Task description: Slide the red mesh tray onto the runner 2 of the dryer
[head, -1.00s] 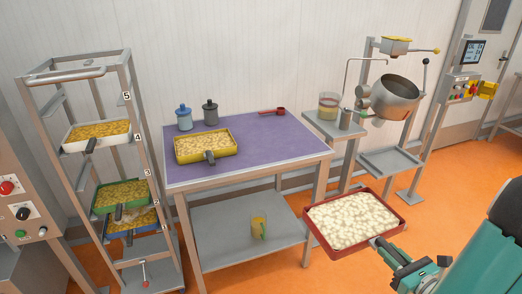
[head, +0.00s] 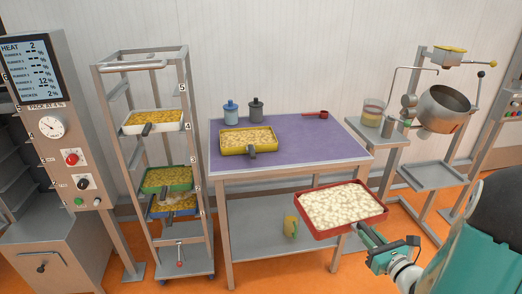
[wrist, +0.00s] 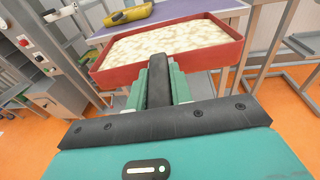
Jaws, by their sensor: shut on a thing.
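The red mesh tray (head: 372,215), full of pale popped pieces, is held level in the air in front of the purple-topped table. My gripper (head: 366,234) is shut on the tray's dark handle at its near right side. In the wrist view the gripper (wrist: 159,85) grips the handle, with the red tray wall (wrist: 210,56) beyond it. The dryer (head: 45,130) stands at the far left; only part of it shows, with a screen, a gauge and knobs. Its runners are mostly cut off by the left edge, so runner 2 cannot be made out.
A wheeled rack (head: 107,100) beside the dryer holds white (head: 131,130), green (head: 150,191) and blue (head: 156,213) trays. The purple-topped table (head: 300,140) carries a yellow tray (head: 226,150), two jars and a red scoop. A kettle stand (head: 430,174) is at right. Orange floor lies in front.

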